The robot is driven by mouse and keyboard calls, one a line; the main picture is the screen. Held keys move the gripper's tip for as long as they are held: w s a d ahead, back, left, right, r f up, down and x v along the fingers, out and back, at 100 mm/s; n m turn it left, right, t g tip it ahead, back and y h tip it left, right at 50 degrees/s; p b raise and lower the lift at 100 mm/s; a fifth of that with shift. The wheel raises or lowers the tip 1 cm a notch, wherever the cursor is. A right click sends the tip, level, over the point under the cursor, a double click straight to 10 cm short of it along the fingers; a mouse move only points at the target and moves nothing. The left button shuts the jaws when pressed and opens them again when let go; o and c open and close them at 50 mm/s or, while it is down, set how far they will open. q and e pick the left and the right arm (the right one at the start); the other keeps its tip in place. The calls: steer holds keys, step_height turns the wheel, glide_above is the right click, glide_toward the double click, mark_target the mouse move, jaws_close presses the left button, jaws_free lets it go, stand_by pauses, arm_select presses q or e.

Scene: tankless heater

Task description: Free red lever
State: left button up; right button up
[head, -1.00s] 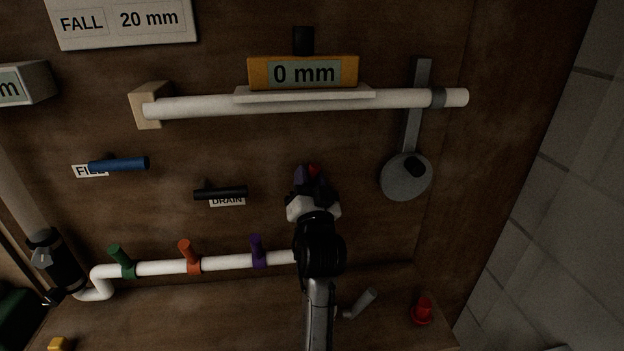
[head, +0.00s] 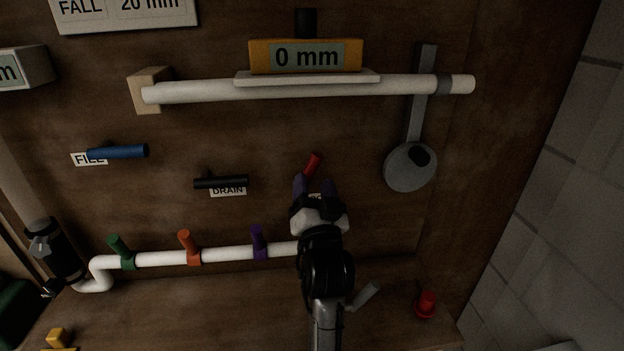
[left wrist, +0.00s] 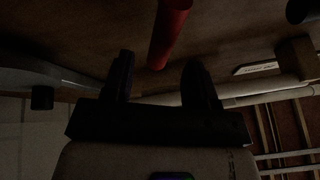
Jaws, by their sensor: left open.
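The red lever (head: 313,163) is a short rod on the brown board, right of the DRAIN handle, tilted with its top to the right. My left gripper (head: 314,184) is open and empty, just below the lever with its fingers pointing up at it. In the left wrist view the red lever (left wrist: 170,32) comes down from the top edge. Its lower end shows between the open fingertips (left wrist: 161,62), with a gap on both sides; I cannot tell its depth. The label behind the lever is mostly hidden by my gripper. My right gripper is not in view.
A white pipe (head: 220,91) with a 0 mm gauge (head: 306,56) runs above. A grey disc on an arm (head: 408,169) hangs right. The black DRAIN handle (head: 221,182) is left. Below, a white pipe (head: 225,254) carries coloured levers. A red cap (head: 426,303) stands bottom right.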

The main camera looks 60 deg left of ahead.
arm_select(q)
steer(key=shift+b+v, duration=0.45)
steer(key=shift+v, duration=0.9)
